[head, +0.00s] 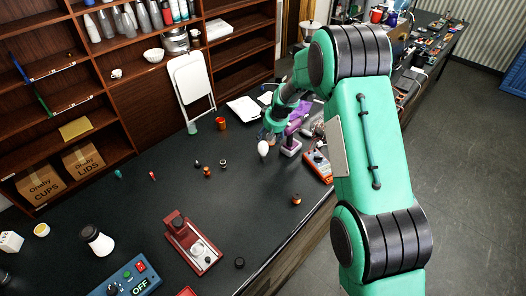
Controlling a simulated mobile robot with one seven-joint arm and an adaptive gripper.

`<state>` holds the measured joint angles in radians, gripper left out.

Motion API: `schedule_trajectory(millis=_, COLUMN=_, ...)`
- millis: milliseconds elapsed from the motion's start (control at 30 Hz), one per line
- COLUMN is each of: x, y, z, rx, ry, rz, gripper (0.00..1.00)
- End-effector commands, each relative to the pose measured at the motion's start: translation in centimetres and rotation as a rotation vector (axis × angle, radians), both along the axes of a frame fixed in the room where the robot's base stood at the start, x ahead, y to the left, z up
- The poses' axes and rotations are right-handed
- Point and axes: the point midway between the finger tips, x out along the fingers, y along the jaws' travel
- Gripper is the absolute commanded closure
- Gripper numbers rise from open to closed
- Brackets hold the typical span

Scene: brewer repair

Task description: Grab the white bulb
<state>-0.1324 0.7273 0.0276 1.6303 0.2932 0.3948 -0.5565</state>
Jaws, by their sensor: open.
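A white bulb-shaped object (263,148) shows upright near the middle of the dark worktop. My gripper (267,138) is at the end of my green arm, close above and beside this white bulb. It is small in this view, and it looks open. I cannot tell whether its fingers touch the bulb or stand around it. The lower part of the arm's wrist partly hides the area behind the bulb.
A purple device (291,143) and an orange multimeter (319,166) stand right of the bulb. Several small parts lie to its left, including one (223,164). A red device (192,243) and a blue control box (127,283) are at the front. The left middle of the worktop is mostly clear.

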Motion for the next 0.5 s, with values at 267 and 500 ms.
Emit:
schedule_trajectory(millis=267, x=0.01, y=-0.02, z=0.01, rx=0.000, ry=0.000, rz=0.000, gripper=0.35)
schedule_trajectory(millis=500, x=0.26, y=0.13, z=-0.70, rx=0.000, ry=0.001, rz=0.000, gripper=0.35)
